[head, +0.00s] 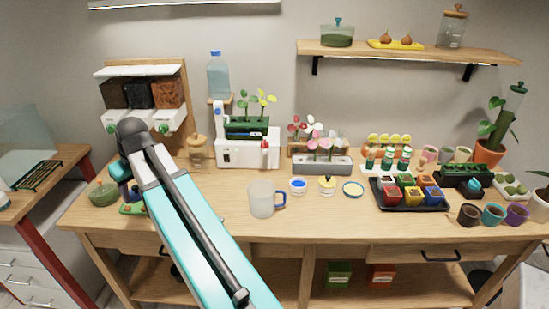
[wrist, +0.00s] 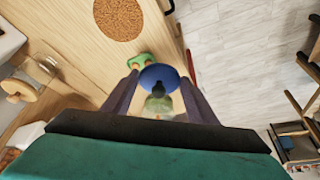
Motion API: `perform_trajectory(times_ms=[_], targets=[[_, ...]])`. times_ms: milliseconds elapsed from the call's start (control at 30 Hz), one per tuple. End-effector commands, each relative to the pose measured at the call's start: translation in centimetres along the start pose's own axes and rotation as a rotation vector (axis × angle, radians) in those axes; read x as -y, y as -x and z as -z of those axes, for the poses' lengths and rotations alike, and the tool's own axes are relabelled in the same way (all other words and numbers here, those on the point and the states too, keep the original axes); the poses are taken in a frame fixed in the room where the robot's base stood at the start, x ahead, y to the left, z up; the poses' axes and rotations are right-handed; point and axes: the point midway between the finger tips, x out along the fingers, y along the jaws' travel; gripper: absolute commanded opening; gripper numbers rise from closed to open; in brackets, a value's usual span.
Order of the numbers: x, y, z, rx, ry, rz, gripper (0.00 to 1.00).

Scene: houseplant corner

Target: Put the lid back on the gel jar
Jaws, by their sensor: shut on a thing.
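My gripper (wrist: 163,80) is over the left end of the bench, mostly behind my arm in the head view (head: 124,186). Its two fingers are closed on the sides of a blue round lid (wrist: 160,75). A small white jar with blue content (head: 298,187) stands open near the middle of the bench, far to the right of my gripper. It looks like the gel jar. The underside of the lid is hidden.
A green glass pot with a dark knob (head: 103,193) and a small green item (head: 131,209) are close to my gripper. A frosted mug (head: 262,198) stands left of the white jar. A shallow round dish (head: 353,189) lies to the right. A black tray (head: 408,205) holds coloured pots.

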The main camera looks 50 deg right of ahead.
Motion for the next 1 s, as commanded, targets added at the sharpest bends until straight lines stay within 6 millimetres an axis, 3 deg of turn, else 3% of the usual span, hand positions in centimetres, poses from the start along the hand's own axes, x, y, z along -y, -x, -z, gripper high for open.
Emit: perform_trajectory(times_ms=[100, 467, 1000], targets=[[-3.5, 0.2, -0.6, 0.0, 0.003, 0.002, 0.32], [-13.2, 0.8, -3.5, 0.0, 0.027, 0.012, 0.32], [-26.9, 2.9, -10.7, 0.0, 0.066, 0.027, 0.32]])
